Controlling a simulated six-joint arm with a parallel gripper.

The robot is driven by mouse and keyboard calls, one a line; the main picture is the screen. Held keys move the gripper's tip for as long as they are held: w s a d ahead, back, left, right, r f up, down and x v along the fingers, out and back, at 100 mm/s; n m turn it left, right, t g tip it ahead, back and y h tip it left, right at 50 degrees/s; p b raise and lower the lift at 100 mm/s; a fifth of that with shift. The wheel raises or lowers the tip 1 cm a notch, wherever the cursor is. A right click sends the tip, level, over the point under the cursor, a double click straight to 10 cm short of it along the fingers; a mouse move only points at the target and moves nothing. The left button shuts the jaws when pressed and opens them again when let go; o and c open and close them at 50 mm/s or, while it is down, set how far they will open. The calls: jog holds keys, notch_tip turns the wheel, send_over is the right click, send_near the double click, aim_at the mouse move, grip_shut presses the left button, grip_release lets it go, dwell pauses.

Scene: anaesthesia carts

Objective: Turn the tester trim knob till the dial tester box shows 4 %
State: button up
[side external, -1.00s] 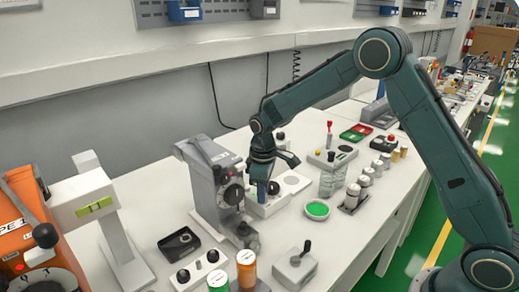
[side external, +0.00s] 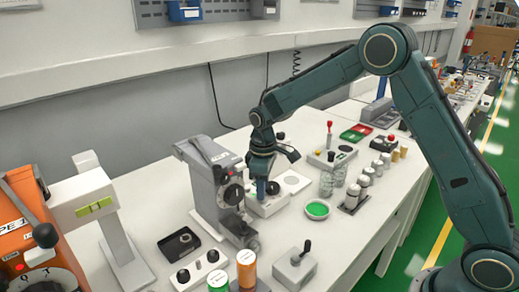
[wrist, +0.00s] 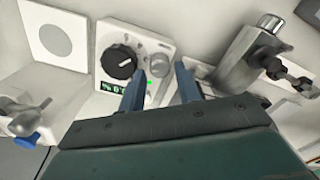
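The dial tester box (wrist: 170,40) is a white box with a small display (wrist: 114,87). The display shows a % sign and digits, upside down in the wrist view and too small to read surely. A black knob with a white pointer line (wrist: 119,63) sits beside a round grey knob (wrist: 163,76) and a lit green light. My gripper (wrist: 158,80) is open, its two blue-grey fingers on either side of the grey knob's area. Contact cannot be told. In the side view my gripper (side external: 264,186) points down over the white box (side external: 268,207), hiding part of its face.
A grey upright device with black knobs (side external: 203,180) stands close left of my gripper. A green-topped dish (side external: 317,209), glass jars and a row of small bottles (side external: 363,180) stand to the right.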

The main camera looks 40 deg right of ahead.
notch_tip(320, 180, up, 12)
jog(key=shift+r, duration=0.15)
dwell(0.4)
jog(key=shift+n, duration=0.3)
jog(key=shift+n, duration=1.6)
jog(key=shift+f, duration=0.25)
notch_tip(320, 180, down, 14)
jog(key=shift+r, duration=0.2)
jog(key=c, duration=0.7)
